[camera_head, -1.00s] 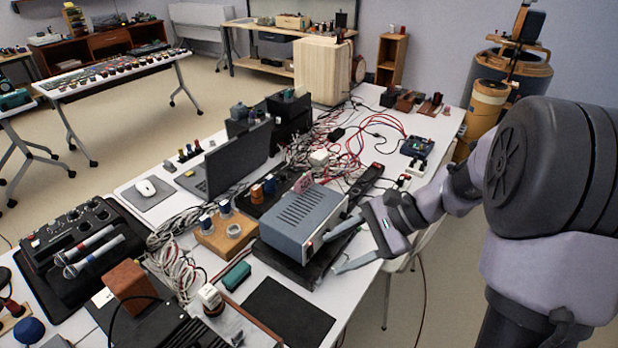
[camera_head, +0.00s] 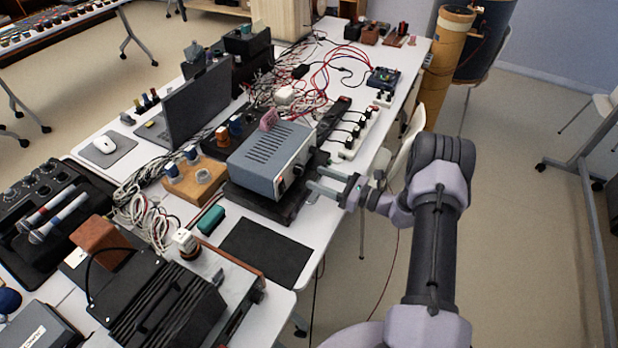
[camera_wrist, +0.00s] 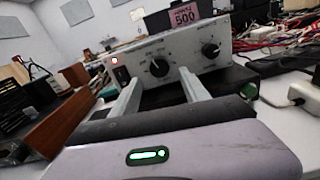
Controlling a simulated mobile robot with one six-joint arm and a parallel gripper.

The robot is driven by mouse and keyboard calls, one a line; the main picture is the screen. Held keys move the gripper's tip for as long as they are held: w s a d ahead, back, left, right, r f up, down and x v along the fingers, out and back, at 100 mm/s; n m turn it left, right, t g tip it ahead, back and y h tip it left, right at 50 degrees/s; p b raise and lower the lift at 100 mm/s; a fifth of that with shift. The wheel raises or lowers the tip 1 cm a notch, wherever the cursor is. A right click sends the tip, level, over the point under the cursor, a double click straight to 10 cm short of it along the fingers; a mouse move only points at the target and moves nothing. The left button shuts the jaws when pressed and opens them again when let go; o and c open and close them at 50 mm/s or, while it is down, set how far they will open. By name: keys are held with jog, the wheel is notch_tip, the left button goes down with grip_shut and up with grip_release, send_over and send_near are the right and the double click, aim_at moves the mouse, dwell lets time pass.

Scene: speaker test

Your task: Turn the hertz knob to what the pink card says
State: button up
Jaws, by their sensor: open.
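A grey-blue vented box (camera_head: 270,158) sits on a dark base, and a pink card (camera_head: 269,120) stands on top of it. In the wrist view the card (camera_wrist: 185,15) reads 500, with a small word above it. The box's front panel (camera_wrist: 185,45) carries two black knobs: a left knob (camera_wrist: 159,67) and a right knob (camera_wrist: 210,50). Their labels are too small to read. My gripper (camera_head: 314,178) is open and empty, in front of the panel with its fingers towards it. In the wrist view the left knob appears between the fingertips, apart from both.
A red light (camera_wrist: 114,60) shows at the panel's left. A white power strip (camera_head: 355,135) with plugs lies behind my gripper. A wooden block with round parts (camera_head: 195,180) stands left of the box. A dark mat (camera_head: 266,252) lies flat at the table's front edge.

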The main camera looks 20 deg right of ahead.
aim_at(302, 172)
jog(key=shift+b+x, duration=0.3)
jog(key=shift+x, duration=1.7)
grip_shut()
jog(key=shift+m, duration=0.3)
jog(key=m, duration=0.3)
jog(key=shift+m, duration=0.3)
jog(key=shift+s+m+p, duration=0.1)
jog(key=shift+m+p, duration=0.3)
jog(key=shift+m, duration=1.3)
grip_release()
